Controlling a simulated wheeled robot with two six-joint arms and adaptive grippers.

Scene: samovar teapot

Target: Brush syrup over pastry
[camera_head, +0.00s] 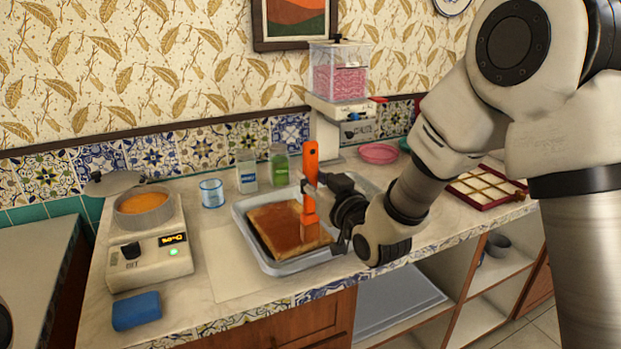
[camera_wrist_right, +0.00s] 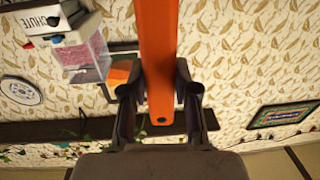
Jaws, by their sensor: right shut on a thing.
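My right gripper (camera_head: 341,199) is shut on an orange brush (camera_head: 310,165), held upright. The brush handle (camera_wrist_right: 159,60) also shows between the fingers of the right gripper (camera_wrist_right: 162,105) in the right wrist view. The brush's lower end is over the right part of a flat golden-brown pastry (camera_head: 275,226); whether it touches the surface I cannot tell. The pastry lies in a grey tray (camera_head: 262,264) on the counter. A pot (camera_head: 144,212) of orange syrup stands on a white heating unit (camera_head: 152,258) with a lit display at the left. My left gripper is not in view.
A blue sponge (camera_head: 136,310) lies at the front left. A dispenser (camera_head: 339,85) stands at the back, and a red sectioned box (camera_head: 484,187) lies right. Counter (camera_head: 215,262) left of the tray is clear.

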